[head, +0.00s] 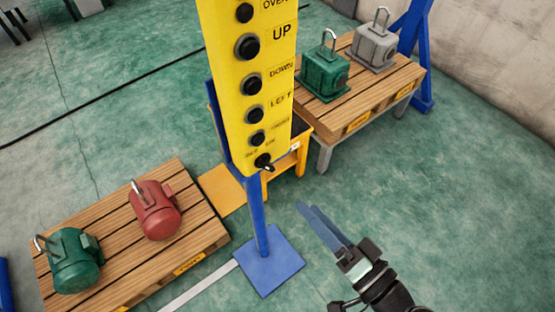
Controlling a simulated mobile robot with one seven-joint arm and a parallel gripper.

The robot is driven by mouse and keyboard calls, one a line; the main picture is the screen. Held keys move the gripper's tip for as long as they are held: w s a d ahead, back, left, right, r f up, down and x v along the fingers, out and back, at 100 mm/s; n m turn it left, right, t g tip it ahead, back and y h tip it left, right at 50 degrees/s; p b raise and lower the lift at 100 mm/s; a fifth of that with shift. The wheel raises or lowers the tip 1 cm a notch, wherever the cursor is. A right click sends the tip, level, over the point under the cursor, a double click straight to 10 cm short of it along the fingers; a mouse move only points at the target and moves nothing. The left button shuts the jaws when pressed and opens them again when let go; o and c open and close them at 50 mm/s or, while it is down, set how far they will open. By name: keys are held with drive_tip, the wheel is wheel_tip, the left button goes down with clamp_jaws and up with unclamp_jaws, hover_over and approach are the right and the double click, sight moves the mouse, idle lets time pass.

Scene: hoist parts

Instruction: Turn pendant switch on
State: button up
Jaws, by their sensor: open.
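The yellow pendant (238,90) hangs upright in the upper middle of the head view, its top cut off. Several round black buttons run down its face, with labels such as UP, DOWN and LEFT. At its lower end is a small black switch (263,161) with a lever; its label is too small to read surely. My gripper (308,210) is below and right of the switch, with its long blue fingers pointing up and left. It is open and empty, apart from the pendant.
A blue post on a base plate (269,262) stands behind the pendant. A wooden pallet (205,225) at lower left bears a red motor (156,209) and a green motor (74,260). A wooden table (393,89) at upper right bears a green unit (325,70) and a grey unit (374,45). Green floor is clear at right.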

sight(272, 169)
drive_tip(key=p+x, duration=0.2)
drive_tip(key=x, duration=0.9)
drive_tip(key=shift+w+a+p, duration=0.1)
drive_tip(key=shift+w+p, duration=0.05)
drive_tip(key=shift+p, duration=0.2)
drive_tip(key=shift+c, duration=0.3)
clamp_jaws()
drive_tip(key=shift+m, duration=0.4)
drive_tip(key=m, duration=0.5)
drive_tip(key=shift+f+m+p, duration=0.1)
drive_tip(key=shift+m+p, duration=0.2)
drive_tip(key=m+p, duration=0.1)
drive_tip(key=m, duration=0.4)
drive_tip(key=shift+f+p, duration=0.1)
drive_tip(key=shift+p, duration=0.2)
drive_tip(key=shift+m, duration=0.4)
